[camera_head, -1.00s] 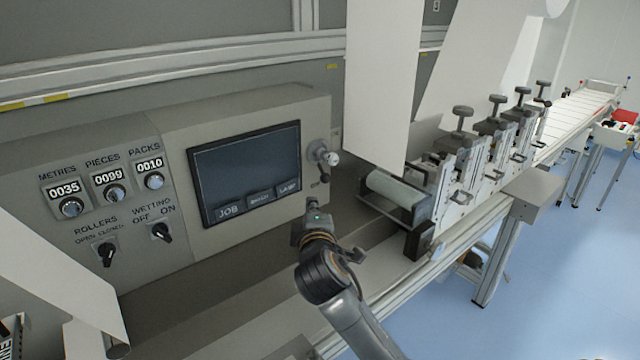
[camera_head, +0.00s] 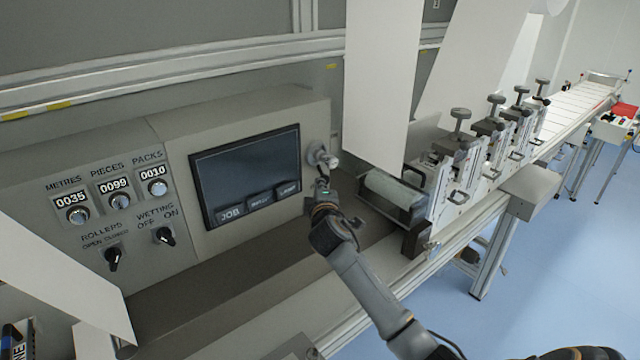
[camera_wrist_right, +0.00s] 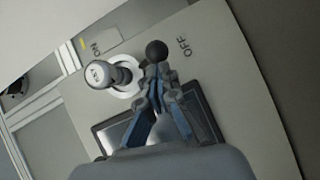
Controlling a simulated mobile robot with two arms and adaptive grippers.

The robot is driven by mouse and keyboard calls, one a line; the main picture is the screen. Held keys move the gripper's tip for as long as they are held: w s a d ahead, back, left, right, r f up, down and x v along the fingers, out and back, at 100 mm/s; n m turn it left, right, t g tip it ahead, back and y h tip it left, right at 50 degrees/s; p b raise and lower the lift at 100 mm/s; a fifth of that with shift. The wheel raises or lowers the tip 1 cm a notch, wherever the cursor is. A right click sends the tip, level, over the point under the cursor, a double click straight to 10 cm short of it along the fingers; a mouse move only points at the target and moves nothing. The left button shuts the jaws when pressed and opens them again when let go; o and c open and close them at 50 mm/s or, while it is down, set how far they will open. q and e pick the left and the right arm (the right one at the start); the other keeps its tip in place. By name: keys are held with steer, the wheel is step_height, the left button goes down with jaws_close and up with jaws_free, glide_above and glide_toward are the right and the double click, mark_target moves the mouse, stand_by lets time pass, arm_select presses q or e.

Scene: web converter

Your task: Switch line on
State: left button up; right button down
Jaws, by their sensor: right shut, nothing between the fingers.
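The line switch (camera_head: 326,159) sits on the right edge of the control panel. In the right wrist view its round pale hub (camera_wrist_right: 106,74) shows, with a black ball-ended lever (camera_wrist_right: 156,50). The ball is on the side of the OFF label (camera_wrist_right: 185,46); the ON label (camera_wrist_right: 95,49) is on the other side. My right gripper (camera_head: 323,183) is shut, just below the switch. In the wrist view its fingertips (camera_wrist_right: 159,77) are close together right by the ball; I cannot tell whether they touch. My left gripper is not in view.
The panel carries a dark screen (camera_head: 247,176), counters and the ROLLERS (camera_head: 113,259) and WETTING (camera_head: 165,237) knobs. White web (camera_head: 382,80) hangs just right of the switch. A roller (camera_head: 394,191) and clamp units (camera_head: 455,170) stand further right.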

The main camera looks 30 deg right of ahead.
stand_by(0.3)
steer(key=shift+f, duration=0.1)
steer(key=shift+w+d+f+n+b, duration=0.15)
steer(key=shift+n+b, duration=0.15)
steer(key=shift+b, duration=0.4)
